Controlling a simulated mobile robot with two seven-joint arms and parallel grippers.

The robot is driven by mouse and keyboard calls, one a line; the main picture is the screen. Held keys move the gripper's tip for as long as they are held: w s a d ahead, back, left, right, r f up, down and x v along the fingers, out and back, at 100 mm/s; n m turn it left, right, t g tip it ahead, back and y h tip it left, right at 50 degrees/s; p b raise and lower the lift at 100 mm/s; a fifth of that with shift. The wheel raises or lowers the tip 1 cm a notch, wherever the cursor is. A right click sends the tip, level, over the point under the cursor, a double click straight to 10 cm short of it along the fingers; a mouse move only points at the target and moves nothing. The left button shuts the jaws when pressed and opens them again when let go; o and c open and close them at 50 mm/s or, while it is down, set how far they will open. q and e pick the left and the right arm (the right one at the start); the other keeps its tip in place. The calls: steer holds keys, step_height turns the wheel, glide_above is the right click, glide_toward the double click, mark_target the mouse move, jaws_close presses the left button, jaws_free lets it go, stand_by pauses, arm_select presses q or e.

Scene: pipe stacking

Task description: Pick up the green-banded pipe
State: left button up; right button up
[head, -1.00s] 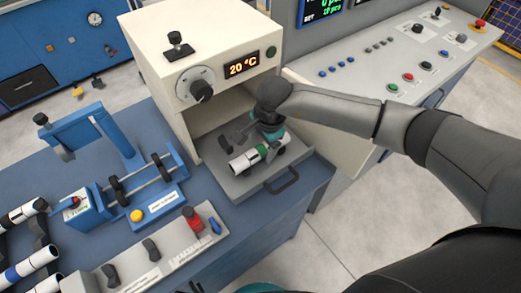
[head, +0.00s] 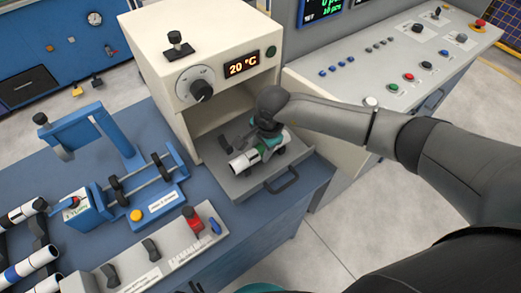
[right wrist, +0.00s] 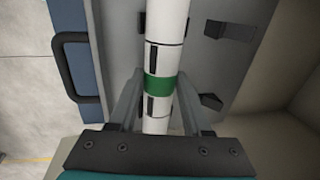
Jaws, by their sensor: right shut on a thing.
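The green-banded pipe (head: 243,162) is white with dark marks and lies in the pulled-out grey tray (head: 244,187) of the cream oven. My right gripper (head: 265,140) reaches down over it and covers its middle in the head view. In the right wrist view the green band of the pipe (right wrist: 159,86) sits between the two fingers of my right gripper (right wrist: 161,92), which is shut on it. I cannot tell whether the pipe is clear of the tray's dark supports (right wrist: 230,29). My left gripper is not in view.
The cream oven (head: 205,50) with its 20 °C display stands right behind the tray. A tray handle (head: 283,181) sticks out in front. A blue fixture (head: 145,185) and a control strip (head: 165,255) are to the left. Other pipes (head: 28,268) lie at far left.

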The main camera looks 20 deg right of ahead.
mark_target(261, 149)
jaws_close()
steer(key=shift+r, duration=0.15)
step_height(261, 149, up, 20)
stand_by(0.5)
